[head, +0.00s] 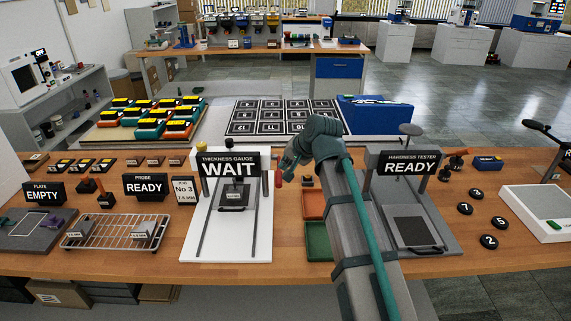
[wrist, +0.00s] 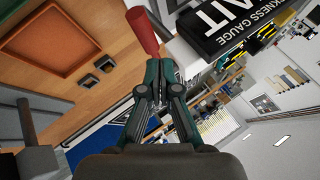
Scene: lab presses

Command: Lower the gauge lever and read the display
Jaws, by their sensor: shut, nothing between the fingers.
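The thickness gauge (head: 262,240) is a white stand left of centre in the head view, with a black display (head: 228,163) reading WAIT. The display also shows, tilted, in the wrist view (wrist: 230,25). The red lever handle (head: 279,180) is at the gauge's right side; in the wrist view the red handle (wrist: 142,32) is just ahead of my fingertips. My gripper (head: 287,168) is shut and empty beside the handle, and its closed fingers (wrist: 152,64) show in the wrist view. I cannot tell whether they touch the handle.
The hardness tester (head: 420,225), its display reading READY, stands right of my arm. An orange tray (head: 314,203) and a green tray (head: 318,240) lie between the machines. A wire rack (head: 100,245) is left of the gauge. A blue box (head: 375,117) stands behind.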

